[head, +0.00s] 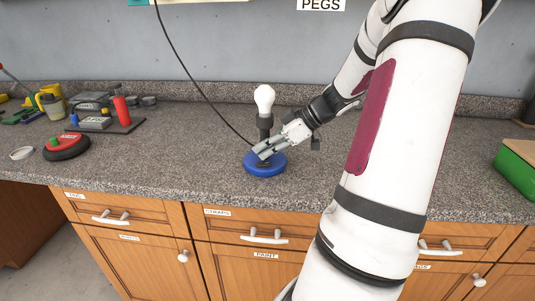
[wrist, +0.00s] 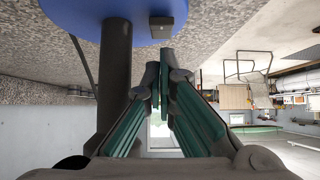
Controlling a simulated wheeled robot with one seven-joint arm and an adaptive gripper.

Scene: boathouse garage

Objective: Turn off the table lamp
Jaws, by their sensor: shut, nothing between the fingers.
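The table lamp has a round blue base (head: 265,167), a dark stem (head: 265,124) and a bare white bulb (head: 264,98). It stands upright on the counter. I cannot tell for sure if the bulb is lit. My gripper (head: 261,153) is shut and empty, reaching in from the right low over the base, in front of the stem. In the wrist view the stem (wrist: 116,80) is left of my fingers (wrist: 162,62). A small dark switch block (wrist: 161,27) on the blue base (wrist: 200,25) lies just beyond the fingertips. I cannot tell if they touch it.
A black cable (head: 195,85) runs from the wall to the lamp. A red and black round device (head: 66,148) and a dark board with blocks (head: 104,126) are at left. A green box (head: 518,165) is at far right. The counter (head: 190,150) left of the lamp is clear.

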